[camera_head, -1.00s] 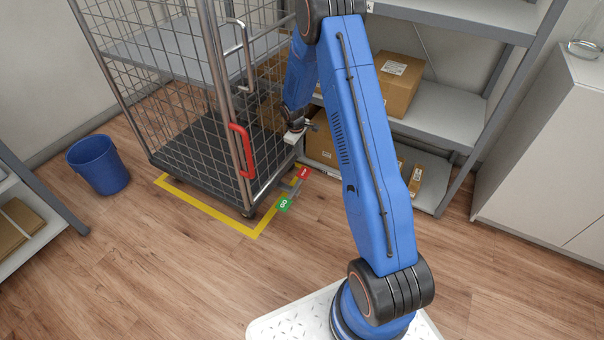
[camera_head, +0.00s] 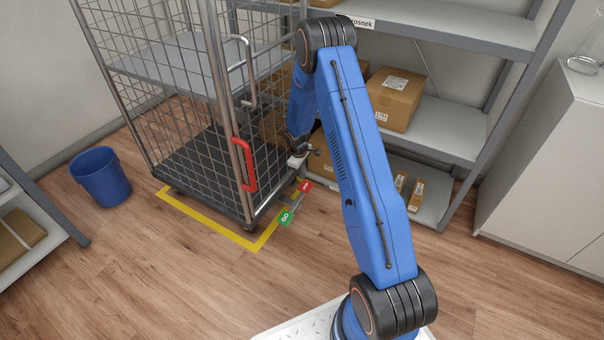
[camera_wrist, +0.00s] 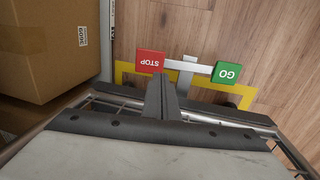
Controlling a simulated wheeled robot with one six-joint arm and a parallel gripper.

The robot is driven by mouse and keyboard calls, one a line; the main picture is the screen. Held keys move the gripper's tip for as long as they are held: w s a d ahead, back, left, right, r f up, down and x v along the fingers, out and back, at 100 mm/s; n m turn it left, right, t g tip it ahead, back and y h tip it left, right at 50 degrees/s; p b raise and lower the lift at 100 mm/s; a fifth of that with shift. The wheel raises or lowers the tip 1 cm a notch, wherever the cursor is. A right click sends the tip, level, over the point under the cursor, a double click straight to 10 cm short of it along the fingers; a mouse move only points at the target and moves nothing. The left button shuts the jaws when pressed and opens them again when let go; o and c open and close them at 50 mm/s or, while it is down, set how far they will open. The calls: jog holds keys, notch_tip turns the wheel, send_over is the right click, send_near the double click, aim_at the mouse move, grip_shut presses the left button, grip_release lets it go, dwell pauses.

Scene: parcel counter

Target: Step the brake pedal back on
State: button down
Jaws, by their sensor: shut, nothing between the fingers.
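The brake pedal is a grey rocker bar (camera_head: 296,202) low at the near right corner of the wire roll cage (camera_head: 250,190). It has a red STOP pad (camera_head: 305,185) and a green GO pad (camera_head: 286,217). In the wrist view the STOP pad (camera_wrist: 150,60) and GO pad (camera_wrist: 227,72) face the camera; I cannot tell which end is lower. My gripper (camera_head: 293,162) is beside the cage, above the pedal's STOP end. In the wrist view its shut, empty fingers (camera_wrist: 160,80) overlap the STOP pad's lower edge; contact is unclear.
Yellow floor tape (camera_head: 215,227) outlines the cage's spot. The cage has a red handle (camera_head: 247,164). A shelf rack (camera_head: 435,130) with cardboard boxes (camera_head: 396,97) stands behind my arm. A blue bin (camera_head: 101,177) is at the left. The wooden floor in front is clear.

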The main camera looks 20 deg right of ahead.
aim_at(306, 188)
jog(key=f, duration=0.3)
jog(key=d+f, duration=0.1)
jog(key=f, duration=0.3)
jog(key=w+f, duration=0.1)
jog(key=f, duration=0.2)
jog(key=shift+d+f, duration=0.15)
jog(key=shift+f, duration=0.05)
jog(key=shift+w+d+f, duration=0.25)
jog(key=shift+d+f, duration=0.1)
jog(key=shift+f, duration=0.3)
jog(key=shift+w+d+f, duration=0.2)
jog(key=shift+d+f, duration=0.15)
jog(key=shift+f, duration=0.3)
jog(key=shift+r, duration=0.45)
notch_tip(306, 188, up, 13)
jog(key=w+d, duration=0.1)
jog(key=d, duration=0.1)
jog(key=shift+w, duration=0.15)
jog(key=shift+r, duration=0.1)
